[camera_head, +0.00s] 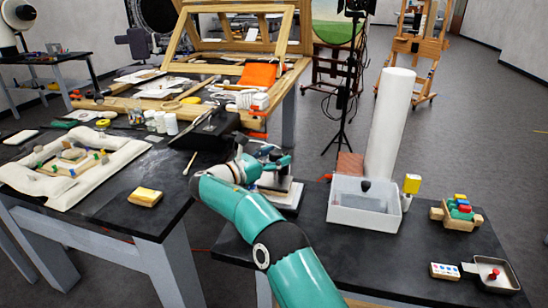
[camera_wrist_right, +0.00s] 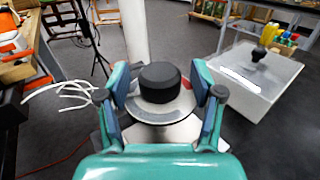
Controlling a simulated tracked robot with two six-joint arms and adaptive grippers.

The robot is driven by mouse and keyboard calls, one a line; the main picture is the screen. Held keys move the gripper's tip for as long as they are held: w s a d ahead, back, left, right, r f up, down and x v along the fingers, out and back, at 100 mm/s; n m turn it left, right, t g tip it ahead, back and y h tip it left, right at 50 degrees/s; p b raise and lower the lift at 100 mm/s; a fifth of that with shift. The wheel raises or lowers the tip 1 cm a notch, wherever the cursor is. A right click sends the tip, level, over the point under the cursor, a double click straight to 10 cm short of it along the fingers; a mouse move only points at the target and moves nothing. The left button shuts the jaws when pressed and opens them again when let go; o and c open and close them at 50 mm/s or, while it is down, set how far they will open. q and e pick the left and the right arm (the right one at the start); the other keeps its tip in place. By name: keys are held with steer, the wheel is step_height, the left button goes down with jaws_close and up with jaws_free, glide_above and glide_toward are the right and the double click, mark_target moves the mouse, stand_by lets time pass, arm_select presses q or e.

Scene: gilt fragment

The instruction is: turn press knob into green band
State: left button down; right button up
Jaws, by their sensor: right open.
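The press knob (camera_wrist_right: 160,82) is a thick black cylinder on a round pale dial (camera_wrist_right: 158,112) in the right wrist view. A small red mark shows on the dial to the right of the knob. No green band can be made out; my gripper and the knob cover part of the dial. My right gripper (camera_wrist_right: 160,76) is open, with one teal finger on each side of the knob and a visible gap to each. In the head view my right gripper (camera_head: 272,163) hides most of the press (camera_head: 284,194) at the table edge. My left gripper is not in view.
A white bin (camera_head: 350,214) stands right of the press, with a yellow-topped bottle (camera_head: 411,184) beside it. A tall white roll (camera_head: 390,125) stands behind. White cords (camera_wrist_right: 62,92) lie left of my gripper. A cluttered workbench (camera_head: 110,205) is at left.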

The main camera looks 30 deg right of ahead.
steer(key=a, duration=1.2)
steer(key=shift+s, duration=0.45)
